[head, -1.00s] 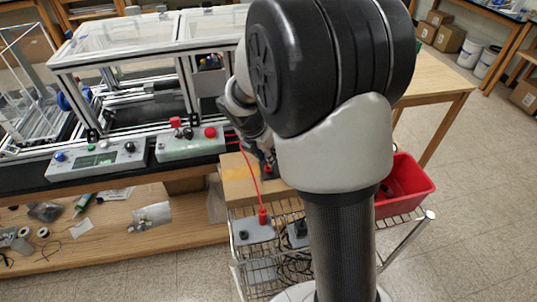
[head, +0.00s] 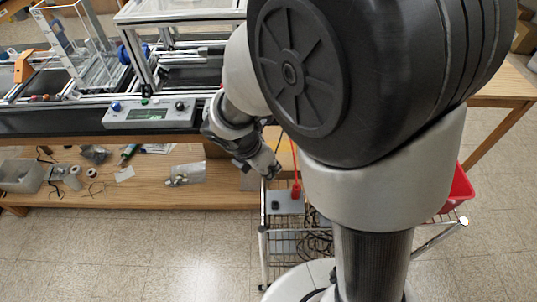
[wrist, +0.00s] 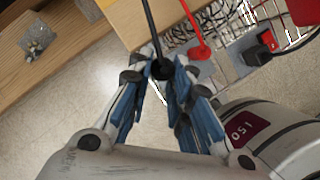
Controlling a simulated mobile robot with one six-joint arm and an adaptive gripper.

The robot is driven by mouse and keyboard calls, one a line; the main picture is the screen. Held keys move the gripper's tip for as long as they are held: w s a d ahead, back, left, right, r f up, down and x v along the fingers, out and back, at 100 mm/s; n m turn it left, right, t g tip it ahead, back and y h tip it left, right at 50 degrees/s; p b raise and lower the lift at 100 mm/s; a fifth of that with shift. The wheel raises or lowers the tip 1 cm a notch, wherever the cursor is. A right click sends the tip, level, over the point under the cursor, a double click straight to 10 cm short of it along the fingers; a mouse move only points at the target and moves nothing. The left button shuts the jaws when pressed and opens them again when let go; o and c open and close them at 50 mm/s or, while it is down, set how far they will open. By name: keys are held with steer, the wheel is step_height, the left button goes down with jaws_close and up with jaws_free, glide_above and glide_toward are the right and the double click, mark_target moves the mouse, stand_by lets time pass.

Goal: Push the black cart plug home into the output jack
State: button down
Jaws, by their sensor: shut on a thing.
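My gripper (wrist: 165,72) is shut on the black cart plug (wrist: 160,69), between its blue-padded fingers. A black cable runs up from the plug in the wrist view. In the head view my gripper (head: 271,172) hangs near the cart's left edge, where the plug is too small to make out. The grey box (head: 283,203) on the cart carries a red plug (head: 296,189) and a dark round spot (head: 275,206), perhaps the output jack. The red plug also shows in the wrist view (wrist: 201,51). My fingers hide part of the box there; the plug appears apart from it.
The wire cart (head: 264,240) holds coiled black cables and a red bin (head: 459,190). A black power plug (wrist: 265,40) sits right of the box. The bench shelf (head: 225,193) is to the left.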

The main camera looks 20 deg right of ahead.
steer(key=m, duration=0.1)
steer(key=d+m+g, duration=0.1)
steer(key=m, duration=0.1)
steer(key=shift+w+d, duration=0.1)
steer(key=shift+w, duration=0.25)
steer(key=m, duration=0.1)
steer(key=m+g, duration=0.1)
steer(key=d+m, duration=0.1)
steer(key=shift+w+m+g+h, duration=0.25)
steer(key=shift+m+g+h, duration=0.05)
steer(key=shift+m, duration=0.1)
steer(key=m+g+y, duration=0.1)
steer(key=m, duration=0.4)
steer(key=w+m+g+y, duration=0.1)
steer(key=m+y, duration=0.1)
steer(key=m, duration=0.4)
steer(key=a+r+m+g+y, duration=0.1)
steer(key=m+g, duration=0.1)
steer(key=m, duration=0.4)
steer(key=shift+w+r+y, duration=0.1)
steer(key=shift+w+y, duration=0.2)
